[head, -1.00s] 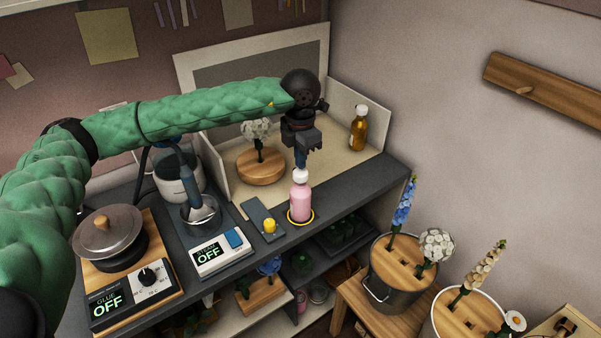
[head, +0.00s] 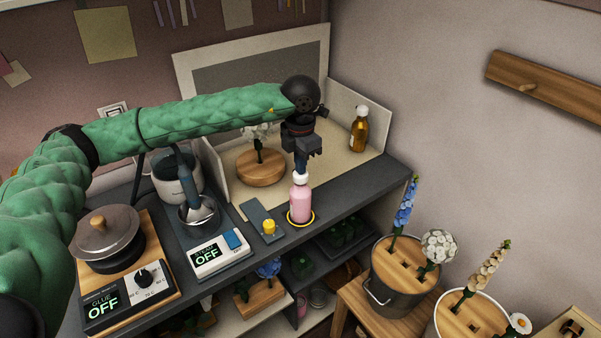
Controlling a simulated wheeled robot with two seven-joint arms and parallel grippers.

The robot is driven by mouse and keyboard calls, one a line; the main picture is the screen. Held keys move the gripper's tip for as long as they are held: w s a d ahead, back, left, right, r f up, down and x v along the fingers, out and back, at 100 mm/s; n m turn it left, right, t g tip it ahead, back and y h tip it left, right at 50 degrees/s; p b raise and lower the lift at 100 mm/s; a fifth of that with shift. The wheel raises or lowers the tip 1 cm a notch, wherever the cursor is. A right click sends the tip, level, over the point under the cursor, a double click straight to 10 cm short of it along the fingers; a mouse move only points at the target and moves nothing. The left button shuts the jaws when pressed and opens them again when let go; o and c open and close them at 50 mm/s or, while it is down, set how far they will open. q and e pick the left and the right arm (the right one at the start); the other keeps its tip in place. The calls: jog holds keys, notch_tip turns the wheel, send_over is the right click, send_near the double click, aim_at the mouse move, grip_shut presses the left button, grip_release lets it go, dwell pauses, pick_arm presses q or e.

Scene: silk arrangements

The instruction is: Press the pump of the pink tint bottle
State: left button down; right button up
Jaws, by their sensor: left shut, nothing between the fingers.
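The pink tint bottle (head: 301,205) stands upright on the dark counter inside a yellow ring, with a white pump top (head: 300,178). My left gripper (head: 301,171) points straight down over the bottle. Its fingers are shut and empty, and the tips are at the white pump top, seemingly touching it. The fingertips hide part of the top. My right gripper is not in view.
A small stand with a yellow knob (head: 269,227) is just left of the bottle. A steamer showing OFF (head: 219,255) and a glue pot (head: 108,236) stand further left. An amber bottle (head: 359,130) and a wooden disc with white flowers (head: 261,168) are behind. Flower buckets (head: 399,288) stand at the right.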

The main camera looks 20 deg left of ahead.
pick_arm(q)
jog(key=shift+f, duration=0.35)
jog(key=shift+r, duration=0.15)
jog(key=shift+r+b, duration=0.3)
jog(key=shift+r, duration=2.55)
